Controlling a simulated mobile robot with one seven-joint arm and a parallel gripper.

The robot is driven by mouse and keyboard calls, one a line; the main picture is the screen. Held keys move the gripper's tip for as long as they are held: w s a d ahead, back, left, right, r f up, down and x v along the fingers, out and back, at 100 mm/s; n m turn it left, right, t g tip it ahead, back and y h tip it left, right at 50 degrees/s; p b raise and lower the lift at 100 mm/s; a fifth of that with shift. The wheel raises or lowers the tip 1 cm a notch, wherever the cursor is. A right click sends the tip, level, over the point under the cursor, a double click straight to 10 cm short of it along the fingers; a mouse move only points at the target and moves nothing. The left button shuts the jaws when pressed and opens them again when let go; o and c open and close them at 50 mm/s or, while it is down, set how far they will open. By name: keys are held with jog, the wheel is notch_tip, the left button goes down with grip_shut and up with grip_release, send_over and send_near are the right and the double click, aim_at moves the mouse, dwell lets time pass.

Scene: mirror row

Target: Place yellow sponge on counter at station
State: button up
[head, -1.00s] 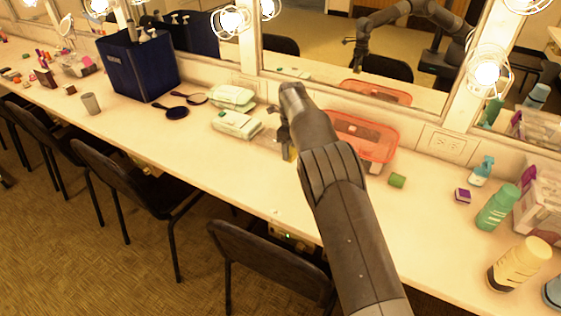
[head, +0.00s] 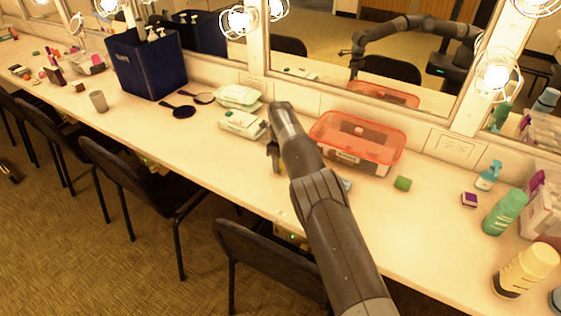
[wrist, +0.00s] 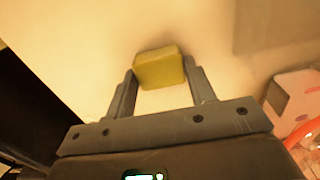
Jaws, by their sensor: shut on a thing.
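My gripper shows in the wrist view (wrist: 159,80) with its two fingers closed on the sides of the yellow sponge (wrist: 160,66). Pale counter surface lies behind the sponge; I cannot tell whether the sponge touches it. In the head view my gripper (head: 274,158) points down over the long counter (head: 215,162), in front of the white-and-green wipes packs and left of the red clear-walled bin. The sponge is hidden or too small to make out in the head view.
Wipes packs (head: 243,124) and a red bin (head: 358,138) stand near the mirror. A green block (head: 403,183), purple box (head: 469,200) and bottles (head: 505,212) are right. A dark blue caddy (head: 148,63) is left. Chairs (head: 270,262) line the front.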

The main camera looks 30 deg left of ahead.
aim_at(281, 163)
jog(key=shift+f, duration=0.1)
jog(key=o, duration=0.9)
jog(key=shift+o, duration=0.2)
notch_tip(281, 163, up, 12)
jog(key=shift+d+r, duration=0.1)
jog(key=shift+r, duration=0.1)
